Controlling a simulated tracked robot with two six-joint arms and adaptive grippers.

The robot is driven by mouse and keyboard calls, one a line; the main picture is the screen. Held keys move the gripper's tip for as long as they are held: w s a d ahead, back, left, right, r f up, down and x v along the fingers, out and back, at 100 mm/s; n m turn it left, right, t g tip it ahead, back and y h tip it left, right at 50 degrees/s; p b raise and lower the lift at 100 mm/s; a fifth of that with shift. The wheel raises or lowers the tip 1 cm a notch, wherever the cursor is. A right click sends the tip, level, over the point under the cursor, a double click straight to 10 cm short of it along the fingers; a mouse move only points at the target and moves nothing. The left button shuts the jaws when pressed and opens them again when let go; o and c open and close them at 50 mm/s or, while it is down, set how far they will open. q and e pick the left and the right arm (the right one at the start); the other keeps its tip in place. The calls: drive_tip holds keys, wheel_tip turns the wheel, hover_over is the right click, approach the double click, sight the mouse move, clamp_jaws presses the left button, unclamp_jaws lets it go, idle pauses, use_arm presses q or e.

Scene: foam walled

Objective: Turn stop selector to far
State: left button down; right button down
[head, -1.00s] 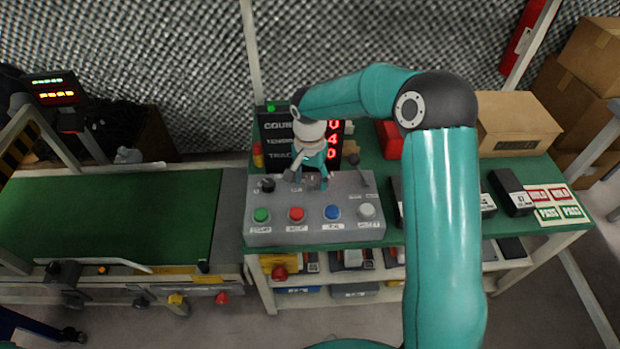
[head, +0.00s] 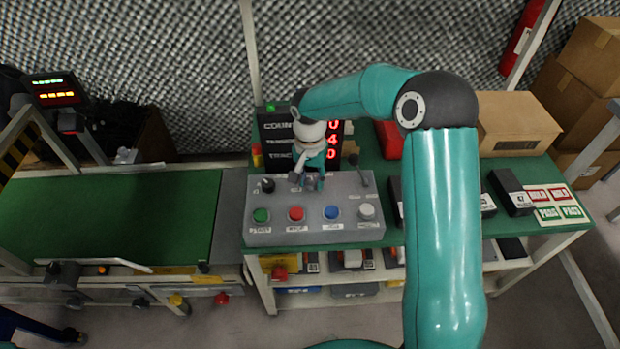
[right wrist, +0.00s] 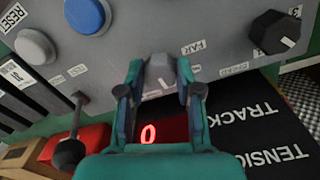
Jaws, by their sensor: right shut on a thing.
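A grey control box (head: 290,205) stands on the green bench. My right gripper (head: 312,186) reaches down to the rear middle of its top. In the right wrist view the right gripper's fingers (right wrist: 159,76) are shut around the stop selector (right wrist: 160,64), a small grey knob mostly hidden between them. A FAR label (right wrist: 194,46) is on the panel just beside the fingers. The knob's pointing direction cannot be made out. My left gripper is not in view.
A black knob (head: 267,185) and a lever (head: 361,172) flank the gripper on the box. Green (head: 261,215), red (head: 296,214), blue (head: 331,212) and white (head: 366,211) buttons line the front. A display board (head: 277,135) stands behind. A green conveyor (head: 110,220) is at left.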

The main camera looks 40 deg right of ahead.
drive_tip(key=n, duration=0.4)
drive_tip(key=shift+w+a+r, duration=0.1)
drive_tip(key=shift+w, duration=0.05)
drive_tip(key=n, duration=0.4)
drive_tip(key=shift+n+p, duration=0.3)
drive_tip(key=n, duration=0.4)
drive_tip(key=shift+t+p, duration=0.3)
drive_tip(key=shift+p, duration=0.1)
drive_tip(key=shift+d+n+p, duration=0.2)
drive_tip(key=shift+n+p, duration=0.15)
drive_tip(key=shift+n, duration=1.75)
drive_tip(key=c, duration=0.8)
unclamp_jaws()
drive_tip(key=shift+o, duration=0.2)
